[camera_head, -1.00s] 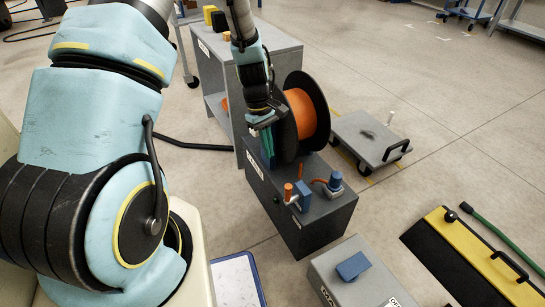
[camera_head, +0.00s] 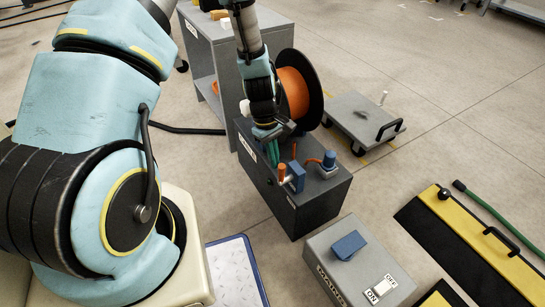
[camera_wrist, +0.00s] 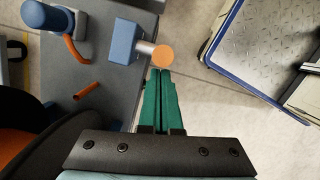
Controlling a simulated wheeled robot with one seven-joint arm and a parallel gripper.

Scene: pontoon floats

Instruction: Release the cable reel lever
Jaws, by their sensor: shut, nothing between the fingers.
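The cable reel (camera_head: 293,92), orange with black flanges, stands on the back of a dark grey box (camera_head: 310,208); its flange edge shows at lower left in the wrist view (camera_wrist: 85,143). On the box top, a blue block (camera_head: 297,177) carries a short grey shaft with an orange knob (camera_head: 282,171), seemingly the lever. In the wrist view the orange knob (camera_wrist: 162,55) points toward me. My gripper (camera_head: 273,152) is shut and empty, its green fingertips (camera_wrist: 161,73) just beside the knob. I cannot tell whether they touch.
A blue cylindrical fitting (camera_head: 329,160) with an orange cable and a thin orange rod (camera_wrist: 85,91) are on the box top. A grey switch box (camera_head: 355,268) stands in front, a grey cart (camera_head: 363,122) behind right, a shelf unit (camera_head: 213,60) behind left.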

